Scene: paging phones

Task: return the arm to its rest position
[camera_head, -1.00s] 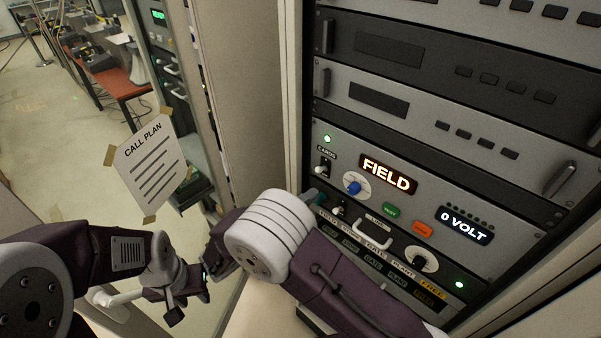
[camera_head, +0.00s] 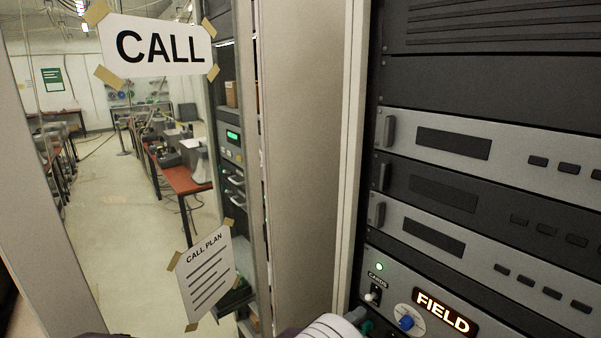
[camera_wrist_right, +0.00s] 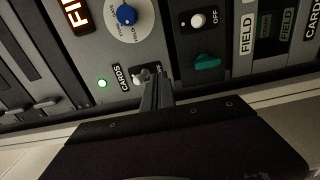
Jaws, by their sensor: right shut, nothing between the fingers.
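My right gripper (camera_wrist_right: 156,92) shows in the wrist view, its fingers shut and empty, in front of the panel by the CARDS switch (camera_wrist_right: 140,76). I cannot tell whether the fingertips touch the switch. In the head view only a pale rounded part of my arm (camera_head: 330,327) shows at the bottom edge, low in front of the rack panel. My left gripper is out of view.
The rack (camera_head: 480,210) fills the right side. Its panel has a lit FIELD display (camera_head: 442,312), a blue knob (camera_head: 407,322) and a green light. A teal switch (camera_wrist_right: 207,62) sits beside the gripper. Taped CALL (camera_head: 158,46) and CALL PLAN (camera_head: 207,275) papers hang at left.

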